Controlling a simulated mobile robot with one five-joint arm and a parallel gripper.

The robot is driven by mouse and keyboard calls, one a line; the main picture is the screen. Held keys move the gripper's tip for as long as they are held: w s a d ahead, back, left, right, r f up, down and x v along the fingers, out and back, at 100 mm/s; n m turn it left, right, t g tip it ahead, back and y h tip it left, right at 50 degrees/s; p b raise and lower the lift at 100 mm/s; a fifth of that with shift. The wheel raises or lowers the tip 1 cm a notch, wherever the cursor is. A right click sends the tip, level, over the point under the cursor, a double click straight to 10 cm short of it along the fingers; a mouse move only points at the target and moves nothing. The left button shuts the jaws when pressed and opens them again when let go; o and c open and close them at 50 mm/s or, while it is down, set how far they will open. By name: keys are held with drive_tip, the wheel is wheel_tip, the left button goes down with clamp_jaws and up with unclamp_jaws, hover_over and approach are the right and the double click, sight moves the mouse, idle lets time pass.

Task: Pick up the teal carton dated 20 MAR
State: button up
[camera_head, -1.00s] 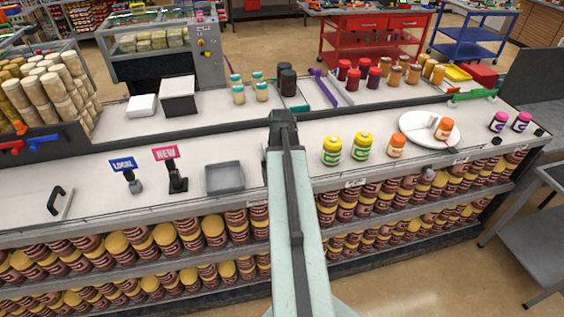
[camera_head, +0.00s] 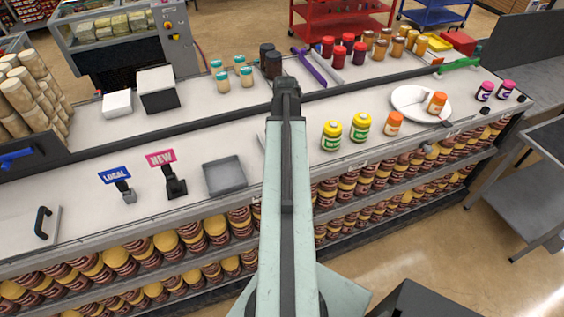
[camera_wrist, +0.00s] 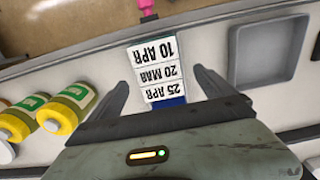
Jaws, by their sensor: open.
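In the wrist view, a short row of white date labels shows upside down between my fingers. The label 20 MAR (camera_wrist: 158,73) is in the middle, with 10 APR (camera_wrist: 153,48) above it and 25 APR (camera_wrist: 161,93) below. A blue edge shows under the lowest label. In the head view my gripper (camera_head: 286,88) is over the counter, and my arm hides the labels.
A grey tray (camera_head: 225,176) lies left of my arm. Yellow jars (camera_head: 345,130) stand to its right, near an orange-lidded jar (camera_head: 393,123) and a white plate (camera_head: 420,103). The LOCAL sign (camera_head: 115,175) and NEW sign (camera_head: 160,158) stand farther left.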

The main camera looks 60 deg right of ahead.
drive_tip(key=shift+w+f+b, duration=0.2)
drive_tip(key=shift+f+b, duration=0.1)
drive_tip(key=shift+f, duration=0.6)
drive_tip(key=shift+a+r, duration=0.1)
drive_tip(key=shift+r, duration=0.05)
drive_tip(key=f+b, duration=0.5)
drive_tip(key=shift+s+f, duration=0.15)
drive_tip(key=shift+s, duration=0.25)
drive_tip(key=c, duration=1.4)
